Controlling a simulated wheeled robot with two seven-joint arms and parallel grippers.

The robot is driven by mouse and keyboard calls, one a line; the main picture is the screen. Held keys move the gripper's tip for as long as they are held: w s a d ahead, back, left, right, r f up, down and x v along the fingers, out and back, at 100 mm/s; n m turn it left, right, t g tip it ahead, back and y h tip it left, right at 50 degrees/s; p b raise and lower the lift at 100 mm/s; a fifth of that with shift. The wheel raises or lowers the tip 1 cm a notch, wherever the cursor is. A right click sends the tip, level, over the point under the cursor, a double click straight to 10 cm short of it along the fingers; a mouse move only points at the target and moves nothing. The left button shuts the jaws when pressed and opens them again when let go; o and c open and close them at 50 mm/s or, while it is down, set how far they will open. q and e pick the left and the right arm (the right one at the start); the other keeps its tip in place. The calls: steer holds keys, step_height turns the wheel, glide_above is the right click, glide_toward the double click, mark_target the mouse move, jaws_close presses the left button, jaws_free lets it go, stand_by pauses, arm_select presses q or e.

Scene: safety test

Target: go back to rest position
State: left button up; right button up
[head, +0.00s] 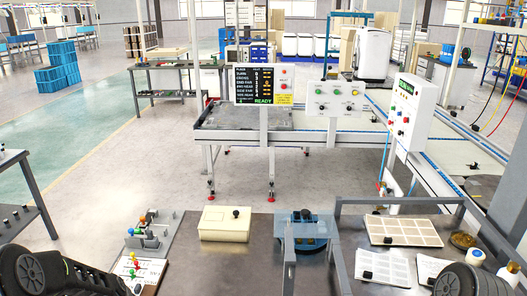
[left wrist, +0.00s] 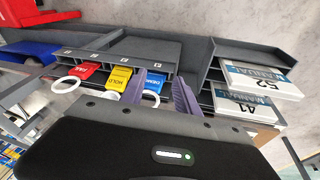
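My left gripper (left wrist: 160,77) shows in the left wrist view as two grey-purple fingers standing apart, with nothing clearly held. A blue tag (left wrist: 153,83) with a white ring is seen between the fingers, at the grey rack (left wrist: 140,47). A yellow tag (left wrist: 119,79) and a red tag (left wrist: 83,71) sit left of it in the same rack. Whether the fingers touch the rack cannot be told. In the head view, parts of my arms show in the bottom corners. Neither gripper's fingers can be made out there, and my right gripper is not in view.
A grey shelf holds manuals (left wrist: 258,82) right of the rack. In the head view, the dark bench (head: 185,262) carries a cream box (head: 225,224), a blue device (head: 304,229), and white trays (head: 402,231). Control panels (head: 264,85) stand behind. Open floor (head: 110,190) lies at left.

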arm_select(q)
steer(key=s+d+f+n+g, duration=0.2)
steer(key=s+d+f, duration=0.9)
steer(key=d, duration=0.2)
steer(key=s+d+f+n+h, duration=0.2)
steer(key=s+d+n, duration=0.1)
steer(key=s+d, duration=0.85)
step_height(320, 180, down, 8)
steer(key=d+m+b, duration=0.1)
steer(key=d+b, duration=0.1)
steer(key=b, duration=0.7)
steer(key=shift+w+r+m+b, duration=0.25)
steer(key=shift+w+m+b, duration=0.05)
steer(key=shift+w+m, duration=0.15)
steer(key=shift+d, duration=0.1)
